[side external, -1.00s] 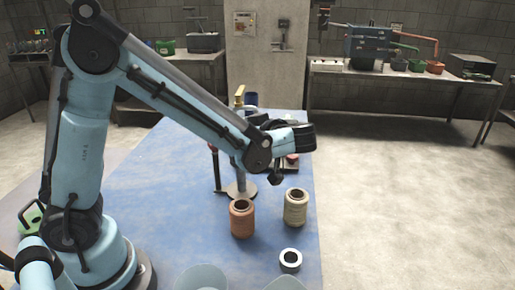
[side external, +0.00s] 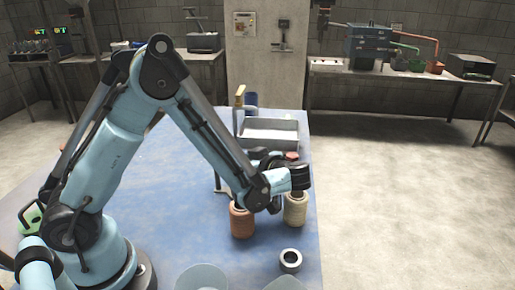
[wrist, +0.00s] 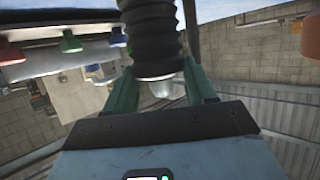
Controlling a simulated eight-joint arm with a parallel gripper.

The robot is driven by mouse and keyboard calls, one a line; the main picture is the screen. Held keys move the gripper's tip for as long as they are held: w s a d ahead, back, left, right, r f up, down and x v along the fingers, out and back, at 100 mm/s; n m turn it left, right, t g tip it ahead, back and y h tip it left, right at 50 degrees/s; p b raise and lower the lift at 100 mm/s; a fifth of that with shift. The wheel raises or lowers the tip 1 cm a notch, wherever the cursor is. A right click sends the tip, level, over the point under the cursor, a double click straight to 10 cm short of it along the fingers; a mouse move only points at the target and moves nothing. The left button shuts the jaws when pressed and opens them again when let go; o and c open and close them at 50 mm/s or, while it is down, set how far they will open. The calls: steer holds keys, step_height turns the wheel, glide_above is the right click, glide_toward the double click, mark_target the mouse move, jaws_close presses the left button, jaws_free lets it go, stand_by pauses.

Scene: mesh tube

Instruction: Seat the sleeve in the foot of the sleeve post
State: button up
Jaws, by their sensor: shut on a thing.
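My gripper (wrist: 158,72) shows in the wrist view with two green fingers on either side of a dark ribbed tube (wrist: 152,38) with a pale metallic end. It is shut on this tube, which may be the sleeve. In the side external view my wrist is low over the table's right part, behind and above an orange-brown spool (side external: 242,222) and a beige spool (side external: 295,212). My fingertips are hard to make out there. A thin dark upright (side external: 217,172) stands left of my forearm.
A dark-rimmed pale ring (side external: 290,260) lies near the table's front right. A grey tray (side external: 270,125) stands further back beside a yellow-topped upright (side external: 239,105). The middle left of the blue table (side external: 170,190) is clear.

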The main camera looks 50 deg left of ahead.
steer(key=shift+f, duration=0.1)
steer(key=o, duration=1.1)
steer(key=v, duration=0.7)
steer(key=shift+s+d+r+m+t+h, duration=0.2)
steer(key=shift+s+r+m+t+h, duration=0.8)
steer(key=shift+m+h, duration=1.65)
steer(key=shift+s+d+r+m+t+h, duration=0.15)
steer(key=shift+s+r+m+t+h, duration=0.25)
steer(key=shift+s+m+t+h, duration=2.15)
steer(key=shift+s+d+r+m+t+h, duration=0.15)
steer(key=shift+r+m+h, duration=1)
steer(key=shift+m, duration=2.65)
